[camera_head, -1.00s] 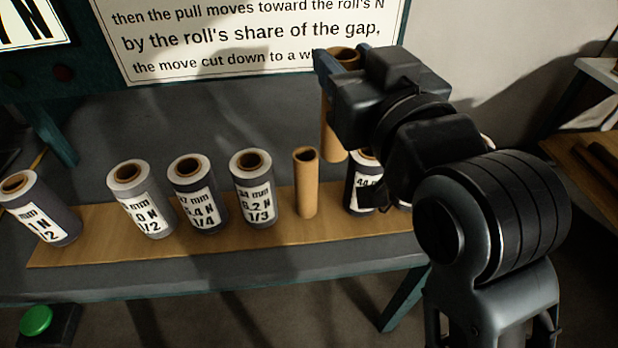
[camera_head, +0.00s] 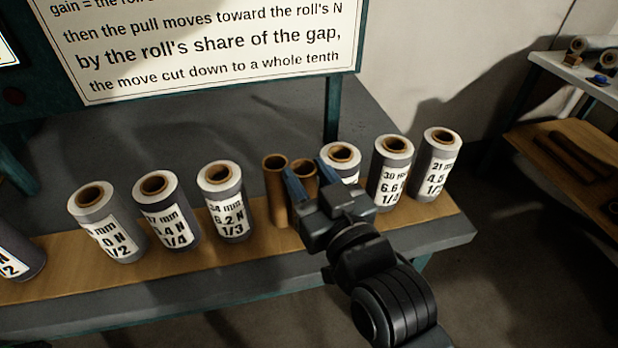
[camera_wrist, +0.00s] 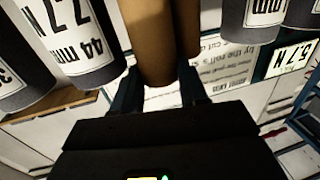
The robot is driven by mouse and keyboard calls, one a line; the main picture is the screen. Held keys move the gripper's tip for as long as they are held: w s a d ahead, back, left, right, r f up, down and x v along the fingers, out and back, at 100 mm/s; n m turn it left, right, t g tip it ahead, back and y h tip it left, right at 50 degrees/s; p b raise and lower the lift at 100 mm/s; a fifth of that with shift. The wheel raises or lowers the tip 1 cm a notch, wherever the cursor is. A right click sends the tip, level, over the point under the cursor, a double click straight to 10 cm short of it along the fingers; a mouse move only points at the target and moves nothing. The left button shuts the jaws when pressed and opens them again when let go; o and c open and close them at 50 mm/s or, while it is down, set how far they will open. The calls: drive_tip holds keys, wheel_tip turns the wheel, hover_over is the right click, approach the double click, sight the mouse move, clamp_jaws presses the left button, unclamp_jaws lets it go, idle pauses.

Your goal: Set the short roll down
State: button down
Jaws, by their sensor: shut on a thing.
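My gripper (camera_head: 309,178) is shut on a bare brown roll (camera_head: 303,169), gripping it between its blue fingers. In the wrist view this roll (camera_wrist: 149,40) stands between the fingers. It looks upright in the head view. Its lower part is hidden behind my gripper, so I cannot tell whether it touches the wooden board (camera_head: 190,258). A second bare brown roll (camera_head: 276,195) stands on the board just to its left, very close or touching. A grey 44 mm roll (camera_wrist: 75,35), partly hidden in the head view (camera_head: 340,158), is on its other side.
Left of the brown rolls stand several labelled grey rolls, the nearest marked 1/3 (camera_head: 221,190). To the right stand a 30 mm roll (camera_head: 391,170) and a 21 mm roll (camera_head: 437,165). The dark table behind the row is clear. A sign (camera_head: 205,45) stands at the back.

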drive_tip(key=shift+f, duration=0.25)
drive_tip(key=shift+f, duration=0.15)
drive_tip(key=c, duration=0.9)
unclamp_jaws()
drive_tip(key=shift+o, duration=0.2)
drive_tip(key=shift+r, duration=0.25)
drive_tip(key=b+v, duration=0.1)
drive_tip(key=v, duration=1.1)
drive_tip(key=shift+f, duration=0.1)
